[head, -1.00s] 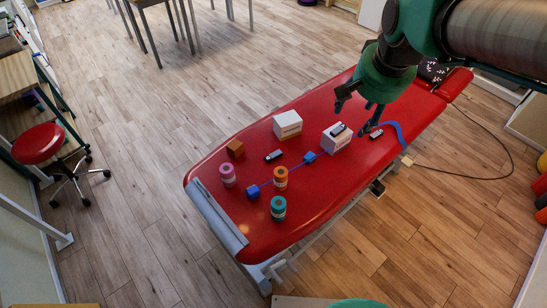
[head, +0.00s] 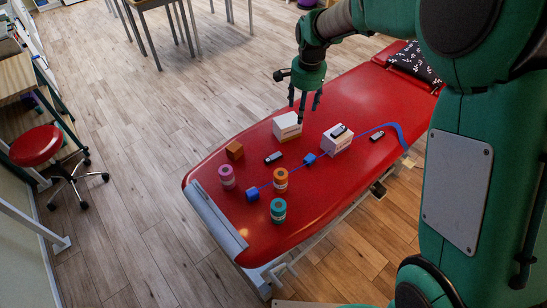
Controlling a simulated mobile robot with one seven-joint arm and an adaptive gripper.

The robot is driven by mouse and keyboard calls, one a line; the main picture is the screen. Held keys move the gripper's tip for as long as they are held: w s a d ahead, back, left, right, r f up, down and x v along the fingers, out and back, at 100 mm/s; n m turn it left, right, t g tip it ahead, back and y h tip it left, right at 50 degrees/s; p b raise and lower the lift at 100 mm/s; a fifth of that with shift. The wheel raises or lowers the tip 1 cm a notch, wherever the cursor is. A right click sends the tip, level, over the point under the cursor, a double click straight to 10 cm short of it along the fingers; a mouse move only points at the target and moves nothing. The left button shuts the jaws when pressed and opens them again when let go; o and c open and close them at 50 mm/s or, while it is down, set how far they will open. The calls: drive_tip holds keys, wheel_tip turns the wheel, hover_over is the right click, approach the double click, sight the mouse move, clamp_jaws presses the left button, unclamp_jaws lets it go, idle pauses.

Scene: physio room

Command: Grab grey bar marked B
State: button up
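Three small dark grey bars show in the head view: one (head: 274,157) lies on the red treatment table (head: 300,210) left of centre, one (head: 338,131) lies on top of the right white box (head: 330,147), and one (head: 377,136) lies on the table further right. Any letters on them are too small to read. My gripper (head: 304,103) hangs fingers down, near the left white box (head: 287,126) in the picture. Its fingers are apart with nothing between them. Its exact height above the table is hard to tell.
A blue strap (head: 392,128) runs across the table, with blue blocks (head: 252,194) (head: 310,159) along it. Pink (head: 227,177), orange (head: 280,180) and teal (head: 278,211) rolls and a brown cube (head: 235,150) stand at the left end. A patterned cushion (head: 415,62) lies at the far end.

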drive_tip(key=w+a+f+m, duration=0.1)
drive_tip(key=w+a+f, duration=0.1)
drive_tip(key=f, duration=0.5)
drive_tip(key=w+a+f+m+g, duration=0.1)
drive_tip(key=w+a+f, duration=0.2)
drive_tip(key=f, duration=0.5)
drive_tip(key=w+a+f+b, duration=0.1)
drive_tip(key=w+a+f, duration=0.1)
drive_tip(key=a+f, duration=0.3)
wheel_tip(320, 180, down, 2)
drive_tip(key=shift+w+f+m+g, duration=0.2)
drive_tip(key=shift+w+m+g, duration=0.1)
drive_tip(key=shift+w+m, duration=0.1)
drive_tip(key=shift+f, duration=0.15)
drive_tip(key=b, duration=0.2)
hover_over(275, 157)
drive_tip(key=shift+s+a+f, duration=0.1)
drive_tip(key=shift+a+f, duration=0.05)
drive_tip(key=shift+f, duration=4.05)
drive_tip(key=shift+f, duration=0.1)
drive_tip(key=shift+f+b, duration=0.8)
drive_tip(key=shift+f, duration=1.7)
drive_tip(key=c, duration=1.3)
